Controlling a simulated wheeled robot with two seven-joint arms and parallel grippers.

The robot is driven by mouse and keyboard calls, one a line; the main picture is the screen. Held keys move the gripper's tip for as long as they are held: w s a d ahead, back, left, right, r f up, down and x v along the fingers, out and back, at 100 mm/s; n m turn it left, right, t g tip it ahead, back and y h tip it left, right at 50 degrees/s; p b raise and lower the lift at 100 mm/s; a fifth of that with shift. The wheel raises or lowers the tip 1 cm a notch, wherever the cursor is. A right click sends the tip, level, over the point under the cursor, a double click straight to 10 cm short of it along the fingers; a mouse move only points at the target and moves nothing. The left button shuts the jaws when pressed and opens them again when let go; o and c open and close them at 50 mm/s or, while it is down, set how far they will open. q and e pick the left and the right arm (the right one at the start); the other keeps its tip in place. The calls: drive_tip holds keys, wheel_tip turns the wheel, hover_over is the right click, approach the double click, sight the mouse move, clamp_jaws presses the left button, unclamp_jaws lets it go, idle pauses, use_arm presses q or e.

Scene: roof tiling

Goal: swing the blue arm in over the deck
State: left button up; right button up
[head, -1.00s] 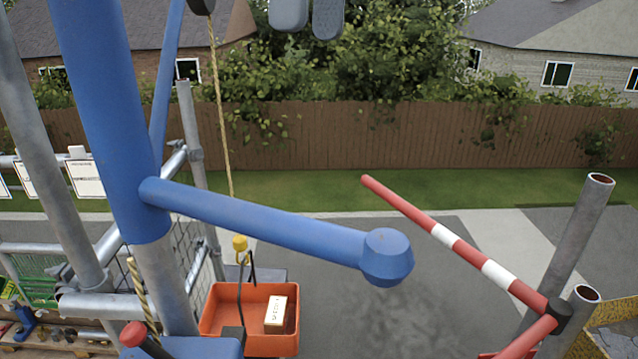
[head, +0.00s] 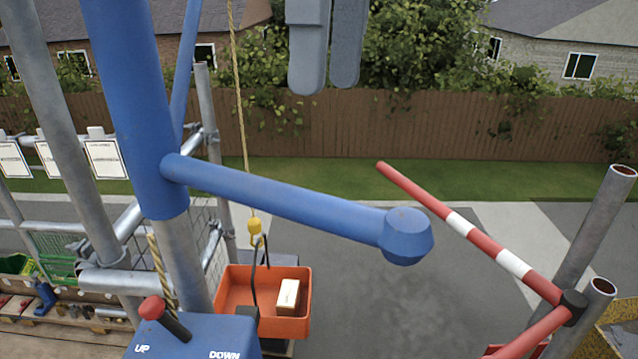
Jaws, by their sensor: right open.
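The blue arm's post (head: 135,110) stands at the left, on a grey steel tube. A blue handle bar (head: 280,203) sticks out from it to the right and ends in a blue knob (head: 407,236). A rope (head: 238,100) hangs from above to a yellow ball and hook (head: 255,228), at an orange tray (head: 264,316) holding a pale block (head: 288,297). My right gripper (head: 325,82) hangs at the top centre, open and empty, above and apart from the handle. My left gripper is out of view.
A red-and-white barrier bar (head: 455,222) and grey scaffold tubes (head: 590,240) stand at the right. A blue control box (head: 190,340) with a red-topped lever (head: 160,315) is at the bottom left. Open paving (head: 400,310) lies between.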

sight(319, 194)
drive_tip(key=f, duration=0.3)
drive_tip(key=s+f+p, duration=0.1)
drive_tip(key=f, duration=0.6)
drive_tip(key=shift+s+a+f, duration=0.2)
drive_tip(key=shift+a, duration=0.1)
drive_tip(key=shift+s+f+p, duration=0.1)
drive_tip(key=shift+f+p, duration=0.2)
drive_tip(key=shift+f, duration=0.15)
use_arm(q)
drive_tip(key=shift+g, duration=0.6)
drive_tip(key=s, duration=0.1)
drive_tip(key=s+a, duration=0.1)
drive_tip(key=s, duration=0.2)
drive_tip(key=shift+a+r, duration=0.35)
use_arm(e)
drive_tip(key=shift+f, duration=0.1)
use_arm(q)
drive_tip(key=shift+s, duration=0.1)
use_arm(e)
clamp_jaws()
